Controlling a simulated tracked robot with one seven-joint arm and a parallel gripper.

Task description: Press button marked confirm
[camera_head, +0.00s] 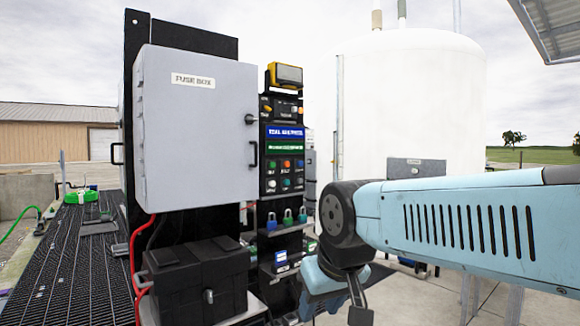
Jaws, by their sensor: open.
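A tall dark control panel (283,145) stands right of the grey fuse box. It carries a blue display strip (285,133), a green strip (285,148) and rows of small coloured buttons (286,173) below them. The labels are too small to read, so I cannot tell which button is marked confirm. My light blue arm reaches in from the right and bends downward at a black joint. My gripper (358,305) is at the bottom edge, partly cut off, with a dark finger showing. It is open, below and right of the panel, apart from the buttons.
The fuse box (200,125) projects left of the panel. A black battery-like box (196,278) with a red cable sits below it. Several coloured padlocks (287,217) hang under the buttons. A white tank (410,110) stands behind. Grating (70,265) runs along the left.

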